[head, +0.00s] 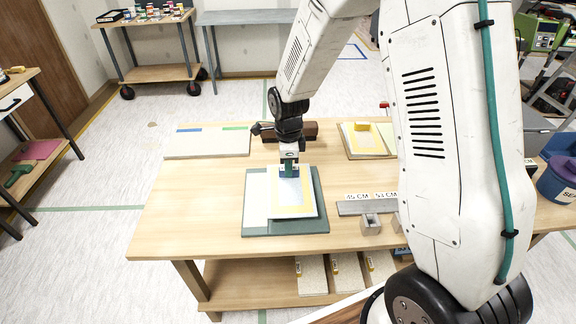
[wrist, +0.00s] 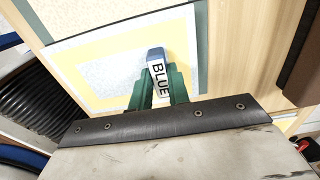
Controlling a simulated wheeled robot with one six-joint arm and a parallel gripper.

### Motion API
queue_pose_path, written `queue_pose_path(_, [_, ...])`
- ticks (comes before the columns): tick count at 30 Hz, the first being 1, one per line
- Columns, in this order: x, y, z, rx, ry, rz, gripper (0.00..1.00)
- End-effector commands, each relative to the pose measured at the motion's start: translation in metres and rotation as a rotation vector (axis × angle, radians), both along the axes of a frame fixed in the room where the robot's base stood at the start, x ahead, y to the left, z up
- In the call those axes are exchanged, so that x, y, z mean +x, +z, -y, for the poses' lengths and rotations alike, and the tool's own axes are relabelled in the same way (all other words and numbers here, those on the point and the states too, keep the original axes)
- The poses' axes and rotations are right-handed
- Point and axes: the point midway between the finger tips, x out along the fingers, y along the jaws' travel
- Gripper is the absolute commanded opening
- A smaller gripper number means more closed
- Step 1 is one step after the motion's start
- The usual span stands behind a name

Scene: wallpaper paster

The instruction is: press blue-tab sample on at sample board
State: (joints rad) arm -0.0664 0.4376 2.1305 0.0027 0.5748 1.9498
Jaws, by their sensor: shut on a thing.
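My gripper (head: 289,172) has its green fingers shut on the blue tab of the blue-tab sample. In the wrist view the tab (wrist: 157,58), marked BLUE, sits between the fingertips (wrist: 158,88). The sample (head: 291,205) is a pale sheet with a yellow frame pattern around a light centre; it also shows in the wrist view (wrist: 92,60). It is over the green mat (head: 257,228) and a white sheet; I cannot tell whether it touches them. A pale board (head: 207,146), likely the sample board, lies at the table's back left with blue and green strips along its far edge.
A yellow-tabbed sample (head: 364,141) lies at the back right, and a dark brown block (head: 302,132) stands behind my gripper. A grey bar (head: 366,208) with 45 CM and 53 CM labels lies right of the mat. The table's (head: 180,210) front left is clear.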

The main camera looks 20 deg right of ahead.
Motion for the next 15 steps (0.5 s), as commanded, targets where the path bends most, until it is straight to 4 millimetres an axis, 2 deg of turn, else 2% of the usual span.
queue_pose_path(15, [0.0002, -0.0089, 0.0000, 0.000, 0.000, 0.000, 0.00])
